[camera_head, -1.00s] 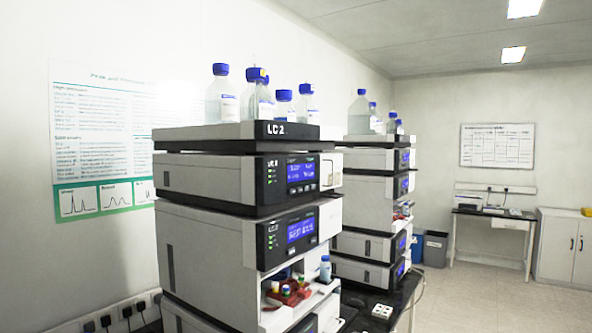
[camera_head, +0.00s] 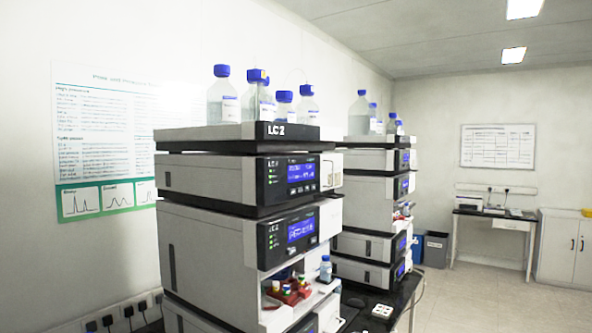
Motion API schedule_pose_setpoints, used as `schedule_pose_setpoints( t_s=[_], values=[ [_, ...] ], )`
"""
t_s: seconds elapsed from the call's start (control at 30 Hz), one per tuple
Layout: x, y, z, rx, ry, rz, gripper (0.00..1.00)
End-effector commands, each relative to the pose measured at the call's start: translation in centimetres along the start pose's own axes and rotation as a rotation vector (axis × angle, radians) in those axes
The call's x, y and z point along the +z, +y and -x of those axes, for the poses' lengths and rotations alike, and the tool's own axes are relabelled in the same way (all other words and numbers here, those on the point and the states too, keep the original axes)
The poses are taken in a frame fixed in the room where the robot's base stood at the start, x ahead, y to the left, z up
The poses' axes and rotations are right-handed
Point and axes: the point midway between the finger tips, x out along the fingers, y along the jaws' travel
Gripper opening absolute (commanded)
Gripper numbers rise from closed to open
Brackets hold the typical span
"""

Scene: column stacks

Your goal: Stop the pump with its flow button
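A near instrument stack labelled LC2 (camera_head: 276,130) stands on a dark bench left of centre. Its upper module (camera_head: 288,178) has a black panel with a lit blue screen and small green lights. The module below it (camera_head: 288,236) has a similar black panel with a lit blue screen. Small buttons are near the screens, but they are too small to read, so I cannot tell which is the flow button. A second, similar stack (camera_head: 372,190) stands behind to the right. My gripper is not in view.
Blue-capped bottles (camera_head: 222,98) stand on top of the near stack. An open bay holds a red tray (camera_head: 290,294) with small vials. A small bottle (camera_head: 326,270) stands beside it. The floor (camera_head: 480,300) at right is clear. Bins, a desk (camera_head: 492,226) and a cabinet (camera_head: 560,245) stand at the back.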

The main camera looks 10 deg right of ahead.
Motion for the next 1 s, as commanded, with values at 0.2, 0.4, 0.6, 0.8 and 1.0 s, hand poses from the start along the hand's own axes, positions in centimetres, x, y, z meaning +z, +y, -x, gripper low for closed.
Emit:
schedule_pose_setpoints(
  t_s=[0.2, 0.4, 0.6, 0.8, 1.0],
  values=[
    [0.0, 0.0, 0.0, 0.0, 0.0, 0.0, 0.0],
    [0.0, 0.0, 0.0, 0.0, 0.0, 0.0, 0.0],
    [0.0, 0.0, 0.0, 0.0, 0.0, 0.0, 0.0],
    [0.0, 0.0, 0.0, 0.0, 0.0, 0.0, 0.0],
    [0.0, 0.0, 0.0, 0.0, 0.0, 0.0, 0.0]
  ],
)
